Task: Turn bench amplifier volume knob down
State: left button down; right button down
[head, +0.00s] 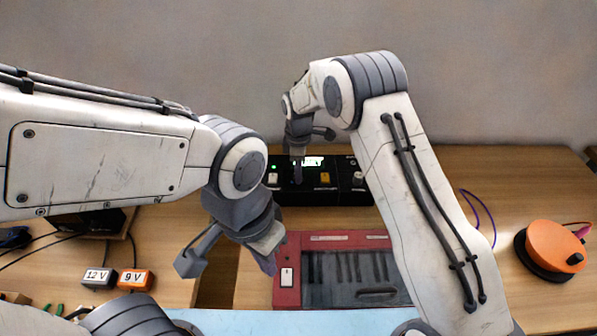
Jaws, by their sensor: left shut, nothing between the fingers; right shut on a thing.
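The bench amplifier (318,198) is a long black box at the back of the table. Its front has a small green light (274,167), a bright display (313,161), pale controls at both ends and an amber one (325,178). My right gripper (297,176) reaches down to the front of the box, left of the amber control, and is shut on the volume knob. The knob is hidden by the fingers, so its setting cannot be read. My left gripper (228,264) is shut and empty, in front and to the left of the box, apart from it.
A red-framed panel with a dark keyed face (350,275) lies in front of the amplifier. Blocks marked 12 V (98,278) and 9 V (135,279) stand at left near dark cables. An orange reel-like object (555,246) sits at right. Table right of my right arm is mostly clear.

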jog(key=n, duration=0.5)
jog(key=shift+w+r+n, duration=0.1)
jog(key=shift+n, duration=0.2)
jog(key=n, duration=0.4)
jog(key=shift+n, duration=0.3)
jog(key=c, duration=0.6)
grip_release()
